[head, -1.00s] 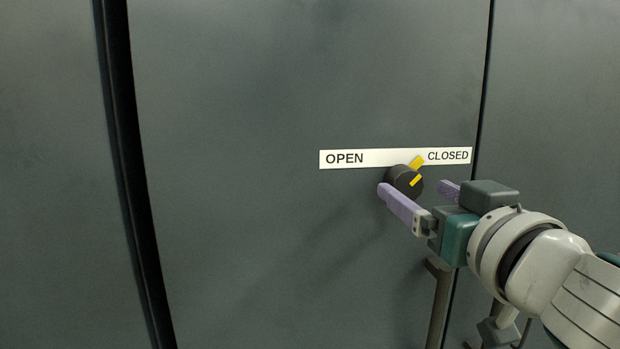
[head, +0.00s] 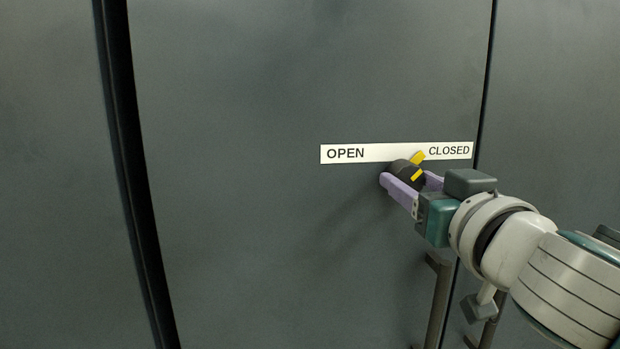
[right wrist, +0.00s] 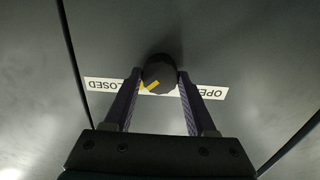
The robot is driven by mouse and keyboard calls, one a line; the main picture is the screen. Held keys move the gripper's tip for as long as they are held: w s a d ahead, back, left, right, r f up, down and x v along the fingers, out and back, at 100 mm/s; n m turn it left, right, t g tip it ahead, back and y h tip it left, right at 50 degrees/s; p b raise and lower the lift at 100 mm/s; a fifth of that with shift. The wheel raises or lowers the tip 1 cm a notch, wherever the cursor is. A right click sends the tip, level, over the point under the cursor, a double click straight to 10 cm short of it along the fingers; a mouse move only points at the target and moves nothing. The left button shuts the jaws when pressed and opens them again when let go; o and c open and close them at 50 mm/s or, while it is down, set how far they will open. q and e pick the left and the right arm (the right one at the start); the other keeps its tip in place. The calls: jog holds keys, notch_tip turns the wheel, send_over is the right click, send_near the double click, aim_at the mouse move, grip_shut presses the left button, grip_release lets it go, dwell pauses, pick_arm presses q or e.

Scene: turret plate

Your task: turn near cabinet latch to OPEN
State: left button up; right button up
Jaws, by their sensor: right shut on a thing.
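The cabinet latch (head: 405,170) is a dark round knob with a yellow mark and a yellow pointer. It sits below a white label strip (head: 385,152) reading OPEN at the left and CLOSED at the right. The pointer leans up and right, toward CLOSED. My right gripper (head: 410,182) is shut on the knob, with one lilac finger on each side. In the right wrist view the knob (right wrist: 159,72) sits between the fingertips, and the label appears upside down behind it. My left gripper is not in view.
The latch is on a dark grey cabinet door (head: 250,230). A dark vertical bar handle (head: 438,300) hangs below it, close to my right arm. A door seam runs right of the label. A black vertical gap (head: 133,180) edges the door's left side.

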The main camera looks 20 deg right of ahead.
jog(key=c, duration=0.5)
jog(key=shift+n, duration=0.4)
jog(key=n, duration=0.3)
jog(key=shift+r+p, duration=0.1)
jog(key=shift+p, duration=0.3)
jog(key=n+p, duration=0.1)
jog(key=n, duration=0.4)
jog(key=n+p, duration=0.1)
jog(key=n, duration=0.4)
jog(key=shift+a+n, duration=0.1)
jog(key=shift+n, duration=0.2)
jog(key=shift+n+p, duration=0.35)
jog(key=shift+n, duration=1.55)
